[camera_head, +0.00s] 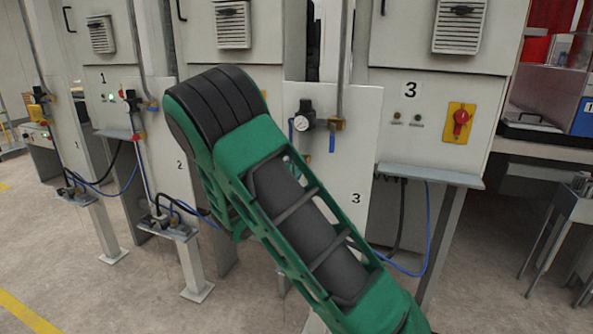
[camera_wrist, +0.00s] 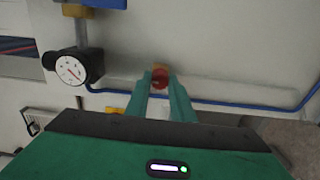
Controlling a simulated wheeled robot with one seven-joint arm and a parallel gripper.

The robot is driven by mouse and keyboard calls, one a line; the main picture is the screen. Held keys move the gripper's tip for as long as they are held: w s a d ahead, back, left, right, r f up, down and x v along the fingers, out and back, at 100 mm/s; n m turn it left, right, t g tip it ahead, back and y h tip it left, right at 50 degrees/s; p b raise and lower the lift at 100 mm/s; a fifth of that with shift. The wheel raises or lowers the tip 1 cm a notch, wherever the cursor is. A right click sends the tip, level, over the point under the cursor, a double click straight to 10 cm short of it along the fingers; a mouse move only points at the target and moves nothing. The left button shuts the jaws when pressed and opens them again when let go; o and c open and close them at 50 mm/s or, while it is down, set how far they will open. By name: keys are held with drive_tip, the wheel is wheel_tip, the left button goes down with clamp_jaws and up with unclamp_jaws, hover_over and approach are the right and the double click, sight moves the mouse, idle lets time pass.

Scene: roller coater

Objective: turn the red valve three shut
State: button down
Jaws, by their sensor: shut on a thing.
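In the wrist view a small red valve (camera_wrist: 160,77) sits on a pipe fitting on the pale panel. My gripper (camera_wrist: 161,84) has its two green fingers on either side of it and is shut on it. The valve's handle angle is hard to make out between the fingers. In the head view my green arm covers this valve and my gripper. The panel marked 3 (camera_head: 356,199) shows behind the arm.
A round gauge (camera_wrist: 72,68) stands left of my fingers, and a blue hose (camera_wrist: 240,105) runs along the panel. In the head view a blue handle (camera_head: 331,140) hangs by the gauge. A red rotary switch (camera_head: 461,118) sits on a yellow plate. Floor is clear at left.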

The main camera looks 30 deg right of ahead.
drive_tip(key=shift+f, duration=0.2)
drive_tip(key=c, duration=1.5)
unclamp_jaws()
drive_tip(key=shift+c, duration=0.2)
drive_tip(key=shift+r, duration=0.1)
drive_tip(key=v, duration=1)
drive_tip(key=shift+s+a, duration=0.25)
drive_tip(key=shift+a, duration=0.1)
drive_tip(key=s+d+f+m+g+y, duration=0.2)
drive_tip(key=s+d+f+m+g, duration=0.25)
drive_tip(key=s+d, duration=0.35)
drive_tip(key=s+d+f+m+g+y, duration=0.3)
drive_tip(key=s+d+m+g, duration=0.2)
drive_tip(key=s, duration=0.4)
drive_tip(key=s+a+r+m+y, duration=0.1)
drive_tip(key=s+a+y, duration=0.3)
drive_tip(key=s, duration=0.6)
drive_tip(key=s+a+r+m+g+y, duration=0.1)
drive_tip(key=s+a+m+y, duration=0.2)
drive_tip(key=s, duration=0.8)
drive_tip(key=a+y, duration=0.2)
drive_tip(key=a, duration=0.2)
drive_tip(key=shift+s+r, duration=0.25)
drive_tip(key=shift+r, duration=0.05)
